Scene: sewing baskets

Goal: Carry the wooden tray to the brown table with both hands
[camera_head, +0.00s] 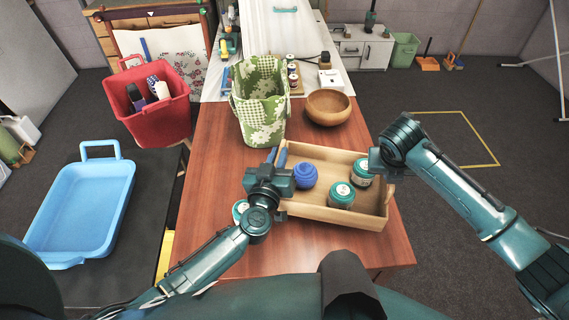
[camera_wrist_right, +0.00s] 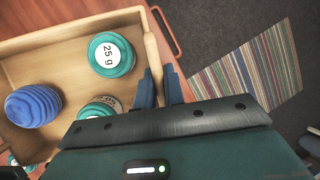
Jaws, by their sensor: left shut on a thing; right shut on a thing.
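The wooden tray (camera_head: 330,214) is over the front part of the brown table (camera_head: 216,150); I cannot tell whether it rests on it. It holds a blue yarn ball (camera_head: 304,176) and two teal-and-white thread spools (camera_head: 341,196) (camera_head: 362,172). My left gripper (camera_head: 277,158) is shut on the tray's left end, which it partly hides. My right gripper (camera_head: 378,160) is at the tray's right end. In the right wrist view its blue fingers (camera_wrist_right: 160,88) are shut on the tray's rim (camera_wrist_right: 153,55), beside a spool marked 25 g (camera_wrist_right: 111,54).
Behind the tray stand a green patterned basket (camera_head: 258,105) and a wooden bowl (camera_head: 328,107). A red basket (camera_head: 160,115) and a blue tub (camera_head: 80,210) are on the left. Another teal-and-white item (camera_head: 239,210) shows beside my left wrist. A striped rug (camera_wrist_right: 240,72) lies on the floor.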

